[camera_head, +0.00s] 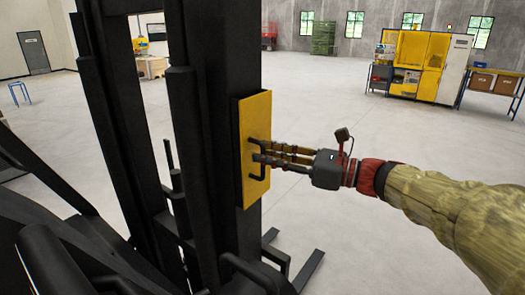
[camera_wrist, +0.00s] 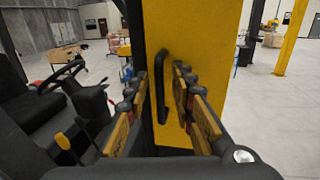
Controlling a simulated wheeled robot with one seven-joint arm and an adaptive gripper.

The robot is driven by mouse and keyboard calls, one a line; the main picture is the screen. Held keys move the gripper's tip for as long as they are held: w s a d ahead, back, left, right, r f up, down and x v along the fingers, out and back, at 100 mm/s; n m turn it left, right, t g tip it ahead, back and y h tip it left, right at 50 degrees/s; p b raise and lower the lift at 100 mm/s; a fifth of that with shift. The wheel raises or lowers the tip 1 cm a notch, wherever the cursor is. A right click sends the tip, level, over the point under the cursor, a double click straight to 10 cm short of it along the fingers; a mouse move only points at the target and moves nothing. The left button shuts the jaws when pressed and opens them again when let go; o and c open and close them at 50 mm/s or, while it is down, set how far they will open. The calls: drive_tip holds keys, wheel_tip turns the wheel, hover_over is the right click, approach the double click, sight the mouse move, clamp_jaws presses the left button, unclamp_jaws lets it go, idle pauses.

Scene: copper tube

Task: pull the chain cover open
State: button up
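The chain cover is a yellow upright panel (camera_head: 256,120) in a black frame on the side of the black forklift mast (camera_head: 222,60). It sits flat against the mast in the head view. A black bar handle (camera_head: 251,160) stands out from its face. My gripper (camera_head: 262,152) reaches in from the right, with its fingertips at the handle. In the wrist view the panel (camera_wrist: 208,50) fills the middle, and the handle (camera_wrist: 160,85) stands upright between the two spread fingers. A gap shows on both sides of the handle, so the fingers look open around it.
The forklift's black bars and seat parts (camera_head: 50,250) fill the lower left. Black forks (camera_head: 308,268) lie low beside the mast. Open concrete floor (camera_head: 370,130) spreads to the right. A yellow machine (camera_head: 418,65) stands far back.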

drive_tip(key=shift+x, duration=0.85)
drive_tip(key=c, duration=0.3)
clamp_jaws()
drive_tip(key=shift+r, duration=0.1)
